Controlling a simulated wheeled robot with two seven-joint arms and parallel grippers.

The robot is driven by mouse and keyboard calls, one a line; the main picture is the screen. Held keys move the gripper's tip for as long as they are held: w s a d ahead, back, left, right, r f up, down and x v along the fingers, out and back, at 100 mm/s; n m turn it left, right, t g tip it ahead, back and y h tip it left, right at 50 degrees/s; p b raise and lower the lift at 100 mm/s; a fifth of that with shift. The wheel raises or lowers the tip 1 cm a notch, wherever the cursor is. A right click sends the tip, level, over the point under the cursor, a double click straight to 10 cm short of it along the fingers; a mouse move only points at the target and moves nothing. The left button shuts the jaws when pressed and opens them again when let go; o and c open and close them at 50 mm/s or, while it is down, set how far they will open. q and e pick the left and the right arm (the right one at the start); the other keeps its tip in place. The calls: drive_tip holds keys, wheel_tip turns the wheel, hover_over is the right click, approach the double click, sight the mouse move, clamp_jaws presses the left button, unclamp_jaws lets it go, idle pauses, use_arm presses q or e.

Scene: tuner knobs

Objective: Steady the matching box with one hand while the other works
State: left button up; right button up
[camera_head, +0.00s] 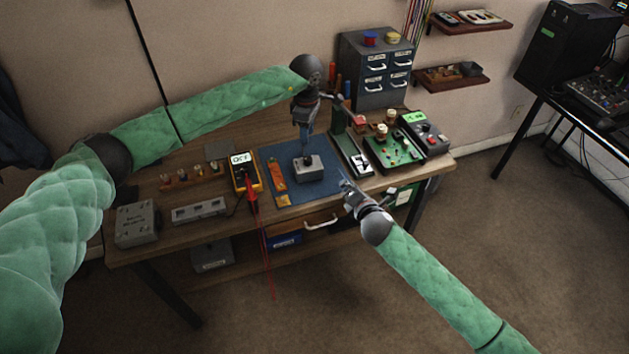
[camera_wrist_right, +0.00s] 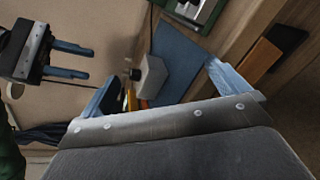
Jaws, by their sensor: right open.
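The matching box (camera_head: 309,174) is a small grey box on the blue mat (camera_head: 327,186) on the workbench, with a dark knob (camera_head: 307,161) on its top. My left gripper (camera_head: 305,148) points down just above the box; contact is hard to tell. In the right wrist view the left gripper (camera_wrist_right: 88,60) shows two blue fingers apart with nothing between them. My right gripper (camera_head: 344,182) is open and empty at the bench's front, right of the box. The right wrist view shows the box (camera_wrist_right: 152,78) and its knob (camera_wrist_right: 134,74) between the open right fingers (camera_wrist_right: 170,86).
A yellow multimeter (camera_head: 244,172) with red leads stands left of the mat. A green circuit board (camera_head: 394,150) and a grey device (camera_head: 425,133) with a lit display stand right. A drawer cabinet (camera_head: 362,92) stands behind. Grey boxes occupy the bench's left end.

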sight(311, 175)
drive_tip(key=w+a+n, duration=0.1)
drive_tip(key=a+n, duration=0.1)
drive_tip(key=w+a+f+n, duration=0.1)
drive_tip(key=a+n, duration=0.2)
drive_tip(key=w+a+n+g, duration=0.1)
drive_tip(key=a+n, duration=0.2)
drive_tip(key=shift+w+a+f+h, duration=0.1)
drive_tip(key=shift+a+f+h, duration=0.05)
drive_tip(key=shift+a+h, duration=0.15)
drive_tip(key=shift+w+a+f+n, duration=0.15)
drive_tip(key=shift+a+n, duration=0.35)
drive_tip(key=shift+n, duration=0.1)
drive_tip(key=shift+w+a+f+n, duration=0.1)
drive_tip(key=shift+a+n, duration=0.35)
drive_tip(key=shift+n, duration=0.15)
drive_tip(key=shift+g, duration=0.3)
drive_tip(key=shift+x, duration=3.85)
drive_tip(key=shift+c, duration=0.4)
drive_tip(key=c, duration=1)
